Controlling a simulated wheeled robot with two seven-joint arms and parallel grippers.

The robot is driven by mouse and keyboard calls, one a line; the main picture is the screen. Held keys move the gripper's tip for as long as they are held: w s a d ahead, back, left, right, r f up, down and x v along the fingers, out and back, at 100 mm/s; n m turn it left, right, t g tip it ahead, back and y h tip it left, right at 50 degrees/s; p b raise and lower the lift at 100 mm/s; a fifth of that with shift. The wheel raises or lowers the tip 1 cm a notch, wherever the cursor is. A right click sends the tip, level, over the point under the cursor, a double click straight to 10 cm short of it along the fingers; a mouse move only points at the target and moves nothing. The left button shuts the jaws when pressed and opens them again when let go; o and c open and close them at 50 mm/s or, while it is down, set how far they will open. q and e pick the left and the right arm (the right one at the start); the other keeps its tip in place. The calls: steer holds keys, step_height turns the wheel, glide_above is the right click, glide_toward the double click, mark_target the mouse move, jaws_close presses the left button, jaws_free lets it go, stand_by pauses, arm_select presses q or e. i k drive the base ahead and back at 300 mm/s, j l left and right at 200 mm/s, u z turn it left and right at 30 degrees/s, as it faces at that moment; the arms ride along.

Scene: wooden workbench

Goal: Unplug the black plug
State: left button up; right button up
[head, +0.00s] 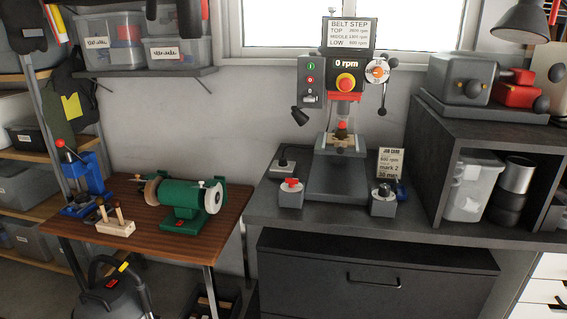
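A small black plug (283,162) appears to sit in a low grey socket block at the left rear of the grey bench, beside the drill press base. Neither of my grippers shows in the head view.
The drill press (345,85) stands on the grey bench (440,228), its display reading 0 rpm. Two small grey blocks, one with a red top (291,192) and one dark-topped (384,199), stand in front. A green bench grinder (183,200) is on the wooden table at left.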

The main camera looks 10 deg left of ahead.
mark_target(282, 162)
steer(key=i+j, duration=0.1)
steer(key=j, duration=0.35)
steer(key=i+j+z, duration=0.15)
steer(key=j, duration=0.25)
steer(key=i+j, duration=0.1)
steer(key=j, duration=0.35)
steer(key=z, duration=0.05)
